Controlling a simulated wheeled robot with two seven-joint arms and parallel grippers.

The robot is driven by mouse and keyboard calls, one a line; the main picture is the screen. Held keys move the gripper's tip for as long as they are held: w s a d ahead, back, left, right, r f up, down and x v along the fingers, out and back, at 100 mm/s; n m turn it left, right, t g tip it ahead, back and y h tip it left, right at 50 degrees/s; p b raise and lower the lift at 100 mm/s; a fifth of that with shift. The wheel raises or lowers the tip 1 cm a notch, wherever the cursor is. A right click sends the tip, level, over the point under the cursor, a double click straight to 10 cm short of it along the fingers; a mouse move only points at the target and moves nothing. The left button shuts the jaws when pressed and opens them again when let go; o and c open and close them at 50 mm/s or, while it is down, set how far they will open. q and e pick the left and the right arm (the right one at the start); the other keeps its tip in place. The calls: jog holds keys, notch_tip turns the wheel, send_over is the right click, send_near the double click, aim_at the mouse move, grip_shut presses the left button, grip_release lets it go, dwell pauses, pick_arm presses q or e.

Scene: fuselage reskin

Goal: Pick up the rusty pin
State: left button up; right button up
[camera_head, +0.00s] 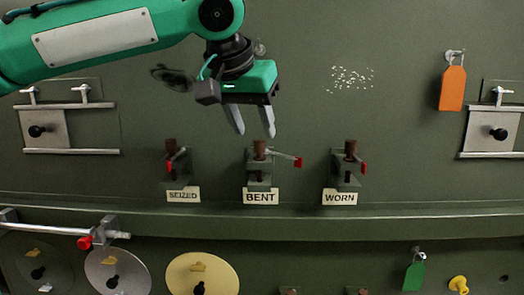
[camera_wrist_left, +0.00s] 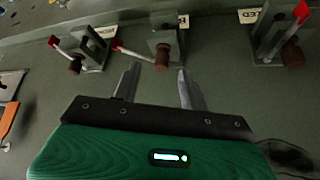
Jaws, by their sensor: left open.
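Three rusty brown pins stand upright in small grey brackets on the green panel: one above the SEIZED label (camera_head: 171,147), one above BENT (camera_head: 259,149), one above WORN (camera_head: 350,147). My left gripper (camera_head: 252,135) is open and empty, fingers pointing down just above the BENT pin. In the left wrist view the middle pin (camera_wrist_left: 163,58) lies ahead, between the fingertips' directions. The other pins, at left (camera_wrist_left: 75,67) and right (camera_wrist_left: 292,54), are well outside the fingers. I cannot tell whether any finger touches the middle pin. My right gripper is not in view.
Red-tipped levers (camera_head: 297,160) sit beside the brackets. A ledge (camera_head: 400,210) runs below them. An orange tag (camera_head: 453,88) hangs at upper right, a green tag (camera_head: 413,276) at lower right. Round discs (camera_head: 225,275) are at lower left. The panel between brackets is clear.

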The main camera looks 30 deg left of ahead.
aim_at(257, 146)
pick_arm(q)
jog(key=shift+f, duration=0.1)
jog(key=shift+a+f+p, duration=0.1)
jog(key=shift+f+p, duration=0.05)
jog(key=shift+p, duration=0.25)
jog(key=p+x, duration=0.2)
jog(key=x, duration=0.2)
jog(key=shift+a, duration=0.2)
jog(key=shift+w+f, duration=0.25)
jog(key=shift+f, duration=0.1)
jog(key=shift+s+d, duration=0.1)
jog(key=shift+s, duration=0.05)
jog(key=shift+c, duration=0.4)
grip_shut()
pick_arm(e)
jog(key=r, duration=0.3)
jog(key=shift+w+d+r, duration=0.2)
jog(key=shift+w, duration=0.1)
